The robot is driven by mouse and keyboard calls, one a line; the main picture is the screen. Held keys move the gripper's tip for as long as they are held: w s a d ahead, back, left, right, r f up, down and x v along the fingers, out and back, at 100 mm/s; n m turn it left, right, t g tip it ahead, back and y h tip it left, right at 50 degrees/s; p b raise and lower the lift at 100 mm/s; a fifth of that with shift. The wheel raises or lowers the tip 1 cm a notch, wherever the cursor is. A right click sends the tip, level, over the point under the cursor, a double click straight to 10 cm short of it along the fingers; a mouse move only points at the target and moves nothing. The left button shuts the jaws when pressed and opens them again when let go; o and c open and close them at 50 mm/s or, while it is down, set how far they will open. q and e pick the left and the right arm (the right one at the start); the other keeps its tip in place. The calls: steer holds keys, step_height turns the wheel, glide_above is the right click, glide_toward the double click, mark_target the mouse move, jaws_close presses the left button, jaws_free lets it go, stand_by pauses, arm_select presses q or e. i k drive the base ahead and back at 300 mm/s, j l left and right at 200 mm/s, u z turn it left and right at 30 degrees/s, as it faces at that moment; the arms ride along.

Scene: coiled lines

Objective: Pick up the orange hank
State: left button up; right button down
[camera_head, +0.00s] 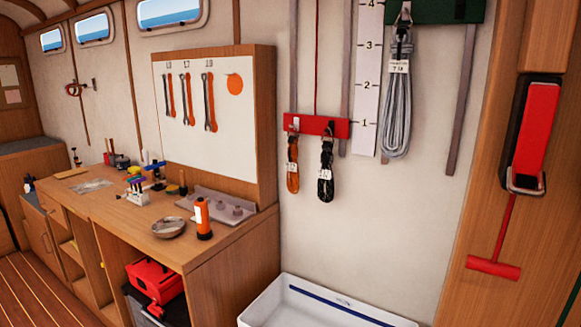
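The orange hank (293,165) hangs on the wall from a hook on a short red rail (316,126). It is a narrow coiled loop with a small pale tag on it. A black hank (325,172) hangs just to its right on the same rail, also tagged, with a small gap between them. Neither of my grippers is in the camera_head view.
A large grey hank (397,100) hangs from a green rail (436,10) at upper right. A white bin (310,305) stands below the hanging hanks. A workbench (215,246) with a tool board (208,115) and an orange-and-black bottle (202,220) is to the left.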

mark_target(292, 166)
steer(key=i+j, duration=0.4)
steer(key=i+j+z, duration=0.1)
steer(key=i+j, duration=0.3)
steer(key=j, duration=0.15)
steer(key=i+j, duration=0.35)
steer(key=j, duration=0.15)
